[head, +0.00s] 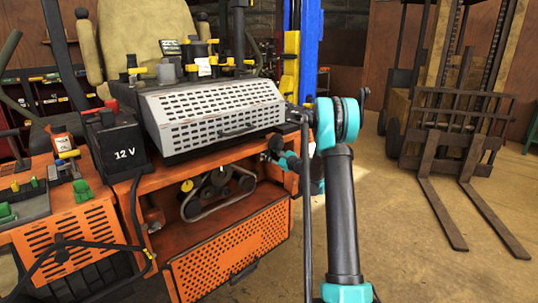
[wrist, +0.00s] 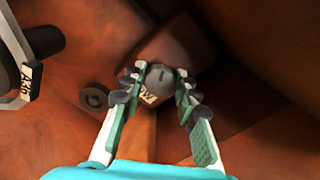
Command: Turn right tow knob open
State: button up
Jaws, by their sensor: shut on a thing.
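In the wrist view, a small dark grey round knob (wrist: 160,76) with a mark on its face sits on a brownish block (wrist: 178,45). A white label (wrist: 147,95) beside the knob is partly covered by a finger; its lettering is only partly legible. My gripper (wrist: 160,84) is shut on the knob, with one fingertip at its left side and one at its right. In the head view, my arm reaches down to the right side of the orange mower (head: 225,232); the knob and the fingertips are hidden there.
A round dark fitting (wrist: 94,96) lies just left of the fingers. In the head view, a forklift (head: 450,130) stands at right, with open floor (head: 400,240) before it.

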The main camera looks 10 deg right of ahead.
jog(key=n, duration=0.5)
jog(key=shift+f+n, duration=0.1)
jog(key=shift+n, duration=0.2)
jog(key=n, duration=0.5)
jog(key=shift+s+f, duration=0.1)
jog(key=shift+n, duration=0.4)
jog(key=o, duration=1.1)
jog(key=shift+o, duration=0.2)
jog(key=v, duration=1.2)
jog(key=shift+a, duration=0.1)
